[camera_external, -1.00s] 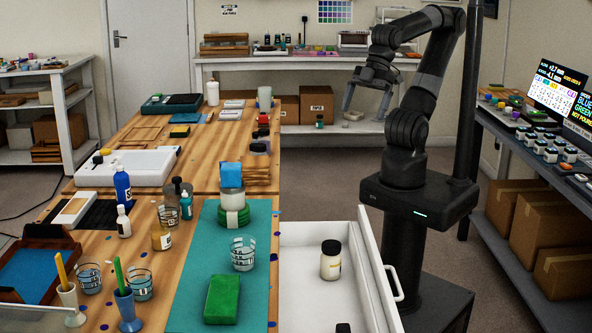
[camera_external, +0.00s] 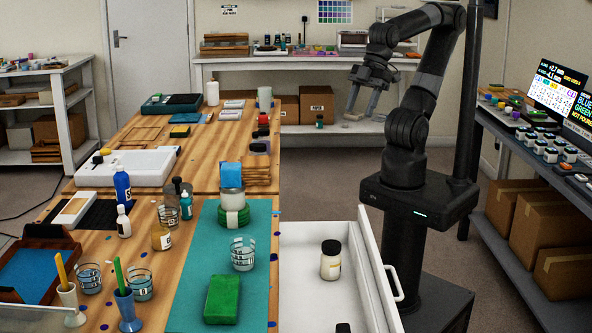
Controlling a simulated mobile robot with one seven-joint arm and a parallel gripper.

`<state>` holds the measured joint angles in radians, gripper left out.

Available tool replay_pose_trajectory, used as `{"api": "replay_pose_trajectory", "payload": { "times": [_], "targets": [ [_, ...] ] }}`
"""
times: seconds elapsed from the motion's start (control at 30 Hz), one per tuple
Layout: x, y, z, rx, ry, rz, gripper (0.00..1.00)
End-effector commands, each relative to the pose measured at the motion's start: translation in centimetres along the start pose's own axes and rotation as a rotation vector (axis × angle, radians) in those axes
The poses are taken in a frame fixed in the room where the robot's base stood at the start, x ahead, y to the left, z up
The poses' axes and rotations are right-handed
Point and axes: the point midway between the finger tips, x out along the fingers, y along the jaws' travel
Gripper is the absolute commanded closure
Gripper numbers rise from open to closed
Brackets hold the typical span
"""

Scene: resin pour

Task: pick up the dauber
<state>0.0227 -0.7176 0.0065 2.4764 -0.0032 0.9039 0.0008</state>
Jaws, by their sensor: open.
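I cannot tell for certain which thing is the dauber. A small dark object (camera_external: 343,328) in the open drawer is cut off by the bottom edge of the picture. A yellow stick (camera_external: 61,270) and a green stick (camera_external: 119,275) stand in holders at the front left of the wooden table. My gripper (camera_external: 361,113) is open and empty, pointing down, high above the floor between the table and my arm's base. It is well away from the things on the table and touches nothing.
The open white drawer (camera_external: 302,293) holds a lidded jar (camera_external: 331,260). Bottles and cups crowd the table's left side.

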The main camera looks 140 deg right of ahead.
Motion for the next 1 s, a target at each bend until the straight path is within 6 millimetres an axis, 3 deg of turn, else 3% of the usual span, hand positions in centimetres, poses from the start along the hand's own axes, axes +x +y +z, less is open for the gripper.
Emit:
{"api": "replay_pose_trajectory", "payload": {
  "times": [0.27,0.6,0.8,1.0],
  "targets": [
    [2.0,4.0,-6.0,0.096,-0.107,0.088,0.49],
    [7.3,12.0,-12.4,0.233,-0.249,0.155,0.49],
    [11.4,18.2,-14.5,0.325,-0.328,0.166,0.49],
    [16.0,25.2,-14.9,0.426,-0.399,0.16,0.49]
  ]
}}
